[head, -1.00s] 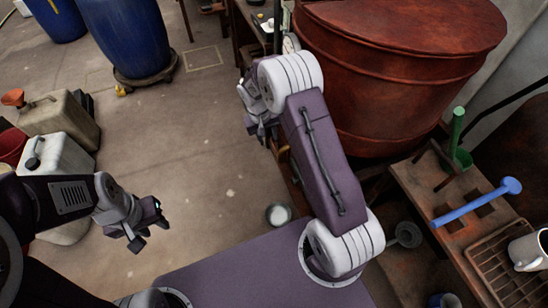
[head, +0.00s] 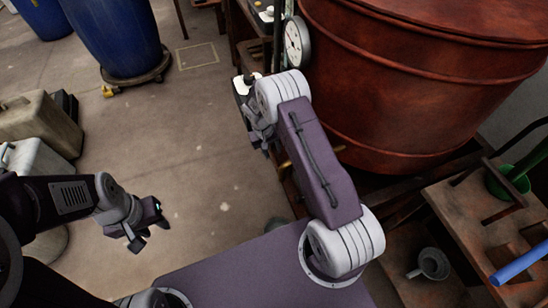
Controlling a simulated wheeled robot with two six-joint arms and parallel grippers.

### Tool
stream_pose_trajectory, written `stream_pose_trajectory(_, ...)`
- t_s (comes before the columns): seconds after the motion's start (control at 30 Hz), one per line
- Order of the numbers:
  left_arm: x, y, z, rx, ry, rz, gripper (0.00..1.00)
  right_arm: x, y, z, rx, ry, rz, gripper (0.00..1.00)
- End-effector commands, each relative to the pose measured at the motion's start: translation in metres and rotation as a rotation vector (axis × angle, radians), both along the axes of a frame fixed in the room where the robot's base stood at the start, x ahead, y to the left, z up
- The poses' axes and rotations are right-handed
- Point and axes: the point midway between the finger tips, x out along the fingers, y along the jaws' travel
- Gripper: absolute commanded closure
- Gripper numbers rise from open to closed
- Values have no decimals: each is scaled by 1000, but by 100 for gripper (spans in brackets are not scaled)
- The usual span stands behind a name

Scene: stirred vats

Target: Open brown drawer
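No brown drawer shows clearly. A strip of dark brown wood (head: 293,190) with a small brass-coloured piece beside it lies under the red-brown vat, mostly hidden behind my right arm; I cannot tell whether it is a drawer front. My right gripper (head: 262,138) points away from me beside this woodwork, in front of the vat's left side. Its fingers are largely hidden by the wrist, so its opening is unclear. My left gripper (head: 152,230) hangs over the bare floor at the left, fingers apart and empty.
The large red-brown vat (head: 420,75) fills the upper right. A round gauge (head: 297,42) stands at its left. A wooden rack (head: 465,215) with a green holder and blue-handled tool is at right. A blue barrel (head: 115,35) and pale canisters (head: 40,125) stand left. Floor between is clear.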

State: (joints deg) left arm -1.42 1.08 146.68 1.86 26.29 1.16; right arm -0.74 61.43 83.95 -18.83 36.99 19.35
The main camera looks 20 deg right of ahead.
Motion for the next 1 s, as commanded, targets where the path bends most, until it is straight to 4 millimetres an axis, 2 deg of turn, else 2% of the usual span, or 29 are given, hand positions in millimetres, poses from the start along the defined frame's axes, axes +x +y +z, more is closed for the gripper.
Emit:
stream_pose_trajectory(0.03,0,0,-11,0,0,0,64,0,-2,-16,0,2,-1,64)
stream_pose_trajectory(0.2,0,0,-21,0,0,0,64,0,-8,-39,-1,-1,-1,64)
stream_pose_trajectory(0.53,0,0,-21,0,0,0,64,0,-9,-43,0,-1,0,64)
stream_pose_trajectory(0.57,0,0,-21,0,0,0,64,0,-9,-43,0,-1,0,67)
stream_pose_trajectory(0.67,0,0,-21,0,0,0,64,0,-9,-43,0,-1,0,95)
stream_pose_trajectory(0.7,0,0,-21,0,0,0,64,0,-9,-43,0,-1,0,100)
stream_pose_trajectory(1.0,0,0,-21,0,0,0,64,0,-9,-43,0,-1,0,100)
